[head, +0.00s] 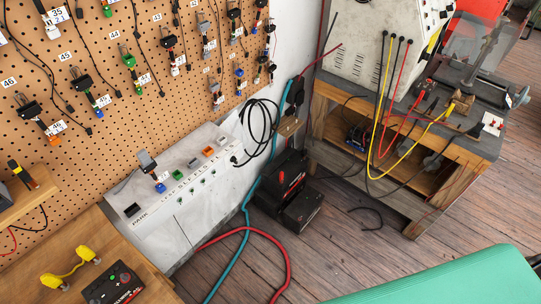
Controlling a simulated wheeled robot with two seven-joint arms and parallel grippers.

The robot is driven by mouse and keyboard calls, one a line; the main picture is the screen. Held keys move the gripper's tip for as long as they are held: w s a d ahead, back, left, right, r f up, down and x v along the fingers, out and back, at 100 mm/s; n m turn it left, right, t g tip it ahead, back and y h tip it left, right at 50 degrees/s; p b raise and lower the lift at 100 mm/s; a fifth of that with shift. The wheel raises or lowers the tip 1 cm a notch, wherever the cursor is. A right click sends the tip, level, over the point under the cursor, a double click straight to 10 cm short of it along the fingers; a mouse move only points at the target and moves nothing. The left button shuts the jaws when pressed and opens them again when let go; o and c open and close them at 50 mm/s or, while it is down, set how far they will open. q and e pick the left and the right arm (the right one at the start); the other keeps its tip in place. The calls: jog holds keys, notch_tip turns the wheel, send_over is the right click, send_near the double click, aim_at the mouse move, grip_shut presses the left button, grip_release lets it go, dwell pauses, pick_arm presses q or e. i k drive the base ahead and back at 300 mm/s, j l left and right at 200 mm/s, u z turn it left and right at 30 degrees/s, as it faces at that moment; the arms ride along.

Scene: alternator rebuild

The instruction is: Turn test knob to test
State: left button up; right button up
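I cannot single out a test knob or read a "test" mark. A grey-white tester cabinet (350,66) stands on the bench at the upper right, cut off by the top edge. Its face with small dark knobs or switches (424,30) is seen at a steep angle, and their settings are too small to tell. A low white console (190,190) under the pegboard carries a row of coloured sockets and small switches on its top. Neither of my grippers is in view.
A pegboard (100,140) with hanging cables fills the left. Yellow and red leads hang before the wooden bench (403,208). A black box (290,205), a teal hose and a red hose (283,250) lie on the floor. A green surface (460,280) fills the lower right.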

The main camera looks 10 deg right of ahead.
aim_at(232, 159)
jog(key=l+z, duration=0.35)
jog(key=l, duration=1.6)
